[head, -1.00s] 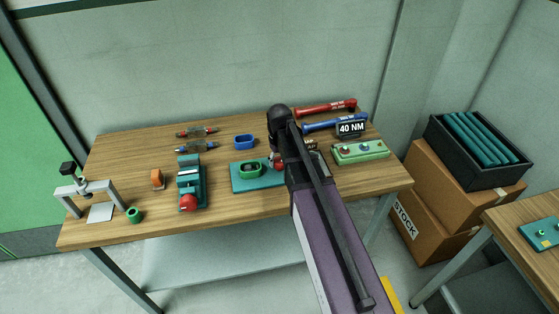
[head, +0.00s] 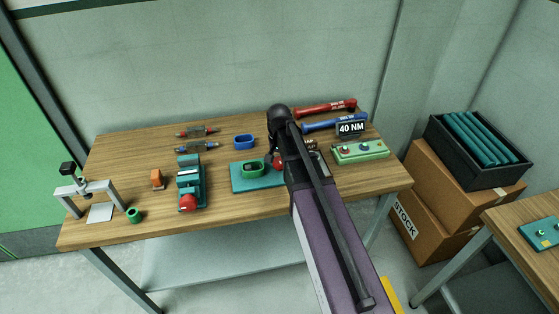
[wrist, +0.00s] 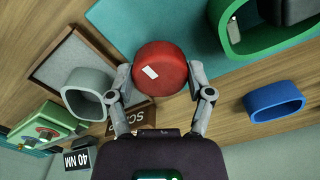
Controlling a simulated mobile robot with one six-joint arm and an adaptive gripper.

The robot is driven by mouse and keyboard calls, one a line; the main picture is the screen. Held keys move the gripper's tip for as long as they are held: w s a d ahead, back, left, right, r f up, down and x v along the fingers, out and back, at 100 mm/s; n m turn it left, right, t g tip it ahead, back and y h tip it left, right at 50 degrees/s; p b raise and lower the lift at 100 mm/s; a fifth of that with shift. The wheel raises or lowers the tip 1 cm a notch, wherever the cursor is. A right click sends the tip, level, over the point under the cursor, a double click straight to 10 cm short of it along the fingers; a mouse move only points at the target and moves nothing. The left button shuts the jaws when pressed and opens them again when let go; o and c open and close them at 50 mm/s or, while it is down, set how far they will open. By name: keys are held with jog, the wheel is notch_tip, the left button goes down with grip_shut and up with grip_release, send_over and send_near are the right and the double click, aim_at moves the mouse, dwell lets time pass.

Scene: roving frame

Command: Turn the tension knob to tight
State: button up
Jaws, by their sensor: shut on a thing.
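A round red knob with a white mark (wrist: 160,68) stands at the edge of a teal plate (wrist: 130,22) in the wrist view. My gripper (wrist: 158,72) has its two grey fingers on either side of the knob, shut on it. The white mark is left of the knob's middle and slanted. In the head view the red knob (head: 278,163) is partly hidden behind my arm, and my fingers are mostly covered there. I see no readable tight or loose marking by the knob.
A green ring-shaped part (head: 252,170) sits on the teal plate beside the knob. A blue ring (head: 244,142), a grey ring (wrist: 86,92) and a green box with buttons (head: 360,152) are nearby. A 40 NM display (head: 351,129) stands behind.

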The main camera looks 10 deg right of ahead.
jog(key=shift+s, duration=0.1)
dwell(0.3)
jog(key=o, duration=1.1)
jog(key=shift+o, duration=0.2)
jog(key=shift+n, duration=0.4)
